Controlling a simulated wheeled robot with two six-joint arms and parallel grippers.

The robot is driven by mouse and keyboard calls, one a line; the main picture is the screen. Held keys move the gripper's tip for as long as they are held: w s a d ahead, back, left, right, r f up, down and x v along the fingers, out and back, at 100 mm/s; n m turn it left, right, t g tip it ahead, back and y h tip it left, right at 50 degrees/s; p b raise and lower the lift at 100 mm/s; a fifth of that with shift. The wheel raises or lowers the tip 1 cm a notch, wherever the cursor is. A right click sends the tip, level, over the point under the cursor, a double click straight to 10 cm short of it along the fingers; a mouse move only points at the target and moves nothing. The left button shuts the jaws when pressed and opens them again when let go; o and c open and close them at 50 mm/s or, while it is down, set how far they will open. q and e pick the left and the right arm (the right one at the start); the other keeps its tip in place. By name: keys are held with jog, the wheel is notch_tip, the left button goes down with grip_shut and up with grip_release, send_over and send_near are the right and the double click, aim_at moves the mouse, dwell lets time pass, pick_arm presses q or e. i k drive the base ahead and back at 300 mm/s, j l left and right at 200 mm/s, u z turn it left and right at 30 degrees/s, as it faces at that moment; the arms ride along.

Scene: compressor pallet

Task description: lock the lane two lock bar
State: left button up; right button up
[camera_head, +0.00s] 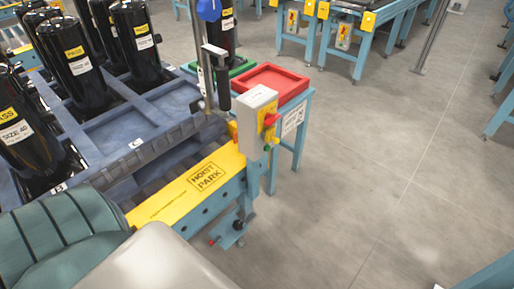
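No part in view is clearly marked as the lane two lock bar. A small metal lever mechanism (230,232) with a red tip hangs below the yellow "HOIST PARK" plate (180,192) at the lane's near end; I cannot tell if it is the lock bar. A blue-grey pallet (112,130) carrying black compressors (72,62) sits on the lane behind the plate. Neither of my grippers is in view; only rounded teal and pale parts of my body show at the bottom left.
A hoist pole with a black handle (223,92) hangs over the pallet's edge. A red tray (270,80) sits on a blue stand behind. The floor (370,190) at right is clear.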

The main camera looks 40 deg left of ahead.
aim_at(270, 133)
jog(key=u, duration=0.45)
jog(key=k+u, duration=0.1)
jog(key=u, duration=0.75)
jog(key=k+j+u, duration=0.1)
jog(key=u, duration=0.75)
jog(key=k+j, duration=0.15)
jog(key=j, duration=0.25)
jog(key=k+j+u, duration=0.1)
jog(key=j, duration=0.25)
jog(key=k+j, duration=0.25)
jog(key=j, duration=0.15)
jog(key=k+j+u, duration=0.1)
jog(key=j, duration=0.3)
jog(key=z, duration=1.55)
jog(key=i+l+z, duration=0.1)
jog(key=i, duration=0.45)
jog(key=i+l+z, duration=0.1)
jog(key=i, duration=0.5)
jog(key=i+l+z, duration=0.1)
jog(key=i, duration=0.5)
jog(key=l, duration=0.1)
